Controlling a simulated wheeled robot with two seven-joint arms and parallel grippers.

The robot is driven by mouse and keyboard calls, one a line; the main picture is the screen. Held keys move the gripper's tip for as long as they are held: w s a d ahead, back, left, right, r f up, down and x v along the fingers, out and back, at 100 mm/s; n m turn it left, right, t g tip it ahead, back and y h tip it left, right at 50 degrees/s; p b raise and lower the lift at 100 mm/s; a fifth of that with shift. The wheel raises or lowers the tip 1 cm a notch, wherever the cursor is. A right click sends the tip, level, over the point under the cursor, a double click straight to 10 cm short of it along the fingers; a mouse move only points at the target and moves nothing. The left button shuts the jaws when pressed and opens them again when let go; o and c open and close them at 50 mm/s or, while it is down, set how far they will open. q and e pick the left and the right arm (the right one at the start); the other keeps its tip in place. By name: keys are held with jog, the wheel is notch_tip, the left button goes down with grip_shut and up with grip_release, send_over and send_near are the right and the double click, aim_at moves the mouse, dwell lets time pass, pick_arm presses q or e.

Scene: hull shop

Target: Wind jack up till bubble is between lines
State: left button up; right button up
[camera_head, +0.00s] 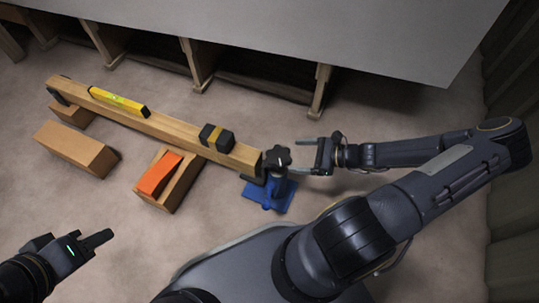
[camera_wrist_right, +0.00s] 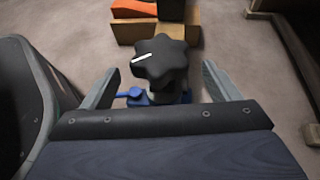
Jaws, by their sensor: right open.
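The blue jack (camera_head: 267,194) stands on the floor under the right end of a long wooden beam (camera_head: 165,125). Its black star-shaped knob (camera_head: 277,156) is on top, and a white mark shows on the knob (camera_wrist_right: 160,62) in the right wrist view. A yellow spirit level (camera_head: 118,101) lies on the beam's left part; its bubble is too small to read. My right gripper (camera_head: 308,157) is open at the right of the knob; in the right wrist view its fingers (camera_wrist_right: 160,85) are spread to either side of the knob, apart from it. My left gripper (camera_head: 98,245) is at the lower left, away from the beam.
An orange wedge (camera_head: 159,174) lies on a wooden block (camera_head: 181,187) beside the beam. Another wooden block (camera_head: 77,148) lies at left. A large grey panel on wooden supports (camera_head: 318,92) spans the back.

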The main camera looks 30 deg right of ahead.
aim_at(281, 155)
jog(key=b+x, duration=0.3)
jog(key=x, duration=0.4)
jog(key=shift+w+a+f, duration=0.15)
jog(key=shift+a+f, duration=0.05)
jog(key=c, duration=0.7)
jog(key=shift+o, duration=0.2)
jog(key=shift+r+n+g, duration=0.1)
jog(key=shift+n+g, duration=0.2)
